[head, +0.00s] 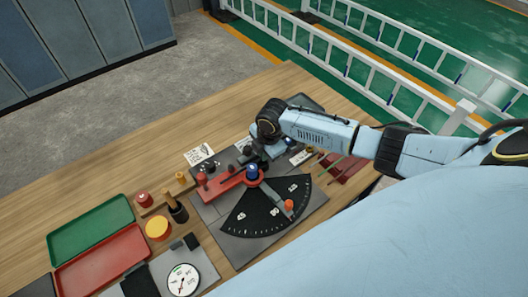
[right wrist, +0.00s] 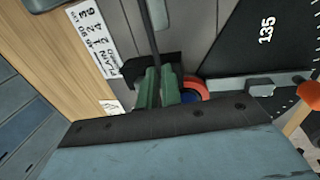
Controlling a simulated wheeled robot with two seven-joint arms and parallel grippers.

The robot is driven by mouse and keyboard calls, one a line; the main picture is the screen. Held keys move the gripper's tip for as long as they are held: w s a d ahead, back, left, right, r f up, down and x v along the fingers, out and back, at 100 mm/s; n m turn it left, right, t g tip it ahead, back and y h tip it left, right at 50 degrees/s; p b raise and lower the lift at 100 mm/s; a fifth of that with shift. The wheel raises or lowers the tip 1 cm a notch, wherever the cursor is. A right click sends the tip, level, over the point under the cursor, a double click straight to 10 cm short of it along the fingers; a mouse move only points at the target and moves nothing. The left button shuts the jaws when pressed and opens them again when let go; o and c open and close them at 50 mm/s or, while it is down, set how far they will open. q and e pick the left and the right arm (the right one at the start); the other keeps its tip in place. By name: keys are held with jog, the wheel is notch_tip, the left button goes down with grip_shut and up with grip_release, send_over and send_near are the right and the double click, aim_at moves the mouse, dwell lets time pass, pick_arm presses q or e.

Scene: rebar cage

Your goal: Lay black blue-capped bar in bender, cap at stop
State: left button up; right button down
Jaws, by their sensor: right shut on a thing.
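The bender (head: 262,208) is a grey plate with a black angle dial, a red arm (head: 222,186) and a blue-topped centre post (head: 252,171). My right gripper (head: 264,160) is low over the far side of the bender, behind the post. In the right wrist view its green fingers (right wrist: 157,88) are shut on a thin black bar (right wrist: 151,38), which runs away from the fingers over the grey plate. The red-ringed blue post (right wrist: 192,97) shows just right of the fingers. I cannot make out the bar's blue cap or whether the bar touches the plate. My left gripper is out of view.
An orange knob (head: 289,205) stands on the dial pointer. A dark red rack (head: 346,168) with rods is right of the bender. Green (head: 90,230) and red (head: 102,262) trays and a gauge (head: 183,280) lie left. The table's far left part is bare.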

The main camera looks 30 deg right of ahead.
jog(key=shift+d, duration=0.5)
dwell(0.8)
jog(key=c, duration=1.5)
grip_release()
notch_tip(320, 180, up, 13)
jog(key=s, duration=0.2)
jog(key=shift+s+r, duration=0.15)
jog(key=shift+s, duration=0.15)
jog(key=shift+d+p, duration=0.1)
jog(key=shift+p, duration=0.25)
